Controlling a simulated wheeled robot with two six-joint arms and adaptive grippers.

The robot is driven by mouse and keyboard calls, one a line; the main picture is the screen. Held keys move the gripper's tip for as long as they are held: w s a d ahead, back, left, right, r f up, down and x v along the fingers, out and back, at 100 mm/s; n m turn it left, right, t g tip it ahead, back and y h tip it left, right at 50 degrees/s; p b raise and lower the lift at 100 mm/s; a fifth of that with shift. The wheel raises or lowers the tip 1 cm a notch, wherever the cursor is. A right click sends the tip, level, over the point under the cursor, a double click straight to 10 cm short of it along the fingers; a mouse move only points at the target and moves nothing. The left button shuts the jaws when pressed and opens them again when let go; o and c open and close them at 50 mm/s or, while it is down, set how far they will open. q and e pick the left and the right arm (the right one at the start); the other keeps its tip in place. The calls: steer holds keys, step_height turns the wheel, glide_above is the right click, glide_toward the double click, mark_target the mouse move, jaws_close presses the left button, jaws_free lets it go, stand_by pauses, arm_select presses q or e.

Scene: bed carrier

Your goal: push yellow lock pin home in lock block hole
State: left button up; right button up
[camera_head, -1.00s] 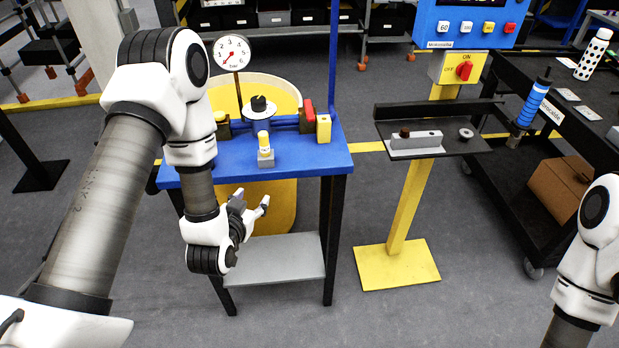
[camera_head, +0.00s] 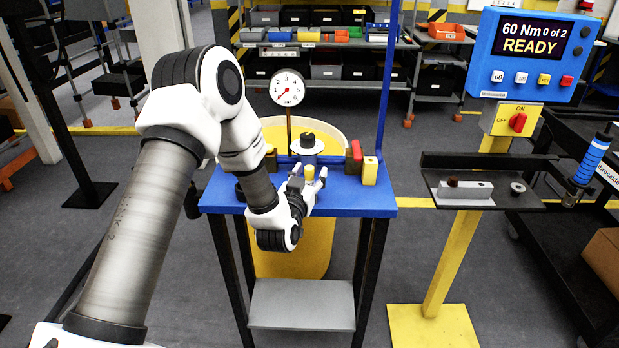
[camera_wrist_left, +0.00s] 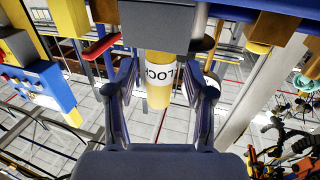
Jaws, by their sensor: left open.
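The yellow lock pin (camera_wrist_left: 158,96) shows in the left wrist view as a cylinder with a white band lettered in black. Its upper part in that picture meets the grey lock block (camera_wrist_left: 155,26); how deep it sits in the hole cannot be told. My left gripper (camera_wrist_left: 162,92) is open, with a finger on each side of the pin and visible gaps between. In the head view my left gripper (camera_head: 309,172) is over the blue bench, and the pin (camera_head: 308,174) shows small between the fingers. The block is largely hidden there. My right gripper is out of view.
The blue bench (camera_head: 350,200) also carries a red and a yellow block (camera_head: 370,171) at right and a dark knob on a white disc (camera_head: 307,143) behind. A gauge (camera_head: 287,88) stands at the back. A black shelf (camera_head: 490,201) is at right.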

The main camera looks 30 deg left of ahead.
arm_select(q)
steer(key=shift+s+r, duration=0.1)
jaws_close()
